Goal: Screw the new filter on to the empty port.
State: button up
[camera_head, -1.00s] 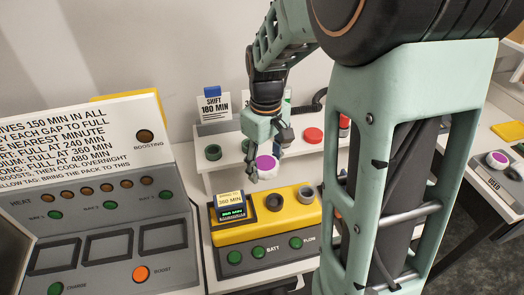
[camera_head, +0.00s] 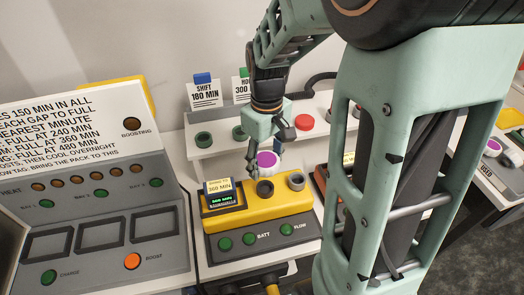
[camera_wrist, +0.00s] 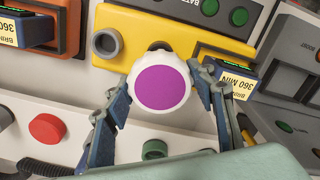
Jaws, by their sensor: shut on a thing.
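The filter is a white scalloped cap with a purple disc (camera_head: 267,160); it also fills the middle of the wrist view (camera_wrist: 160,86). My gripper (camera_head: 262,152) is shut on its sides, one finger at each side in the wrist view (camera_wrist: 160,92). The filter is held above and behind the yellow pump unit (camera_head: 235,213). The unit has a dark ring port (camera_head: 264,188) and a grey ring port (camera_head: 296,181) on top. In the wrist view the dark port (camera_wrist: 158,46) is partly hidden by the filter; the grey port (camera_wrist: 107,43) is clear. I see no contact with either port.
A shelf behind the unit holds green caps (camera_head: 203,140) and a red cap (camera_head: 305,122). A tag and display (camera_head: 220,192) stand on the unit's left. A grey charger panel (camera_head: 100,220) is at left. A tray marked USED (camera_head: 490,165) is at far right.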

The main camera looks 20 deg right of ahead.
aim_at(266, 159)
jog(key=shift+f+b, duration=1.95)
jog(key=shift+f, duration=0.7)
jog(key=shift+f+b, duration=0.95)
jog(key=shift+f, duration=0.35)
jog(key=m, duration=0.4)
jog(key=m+p, duration=0.1)
jog(key=m, duration=0.4)
jog(key=o, duration=1.5)
notch_tip(266, 159, up, 12)
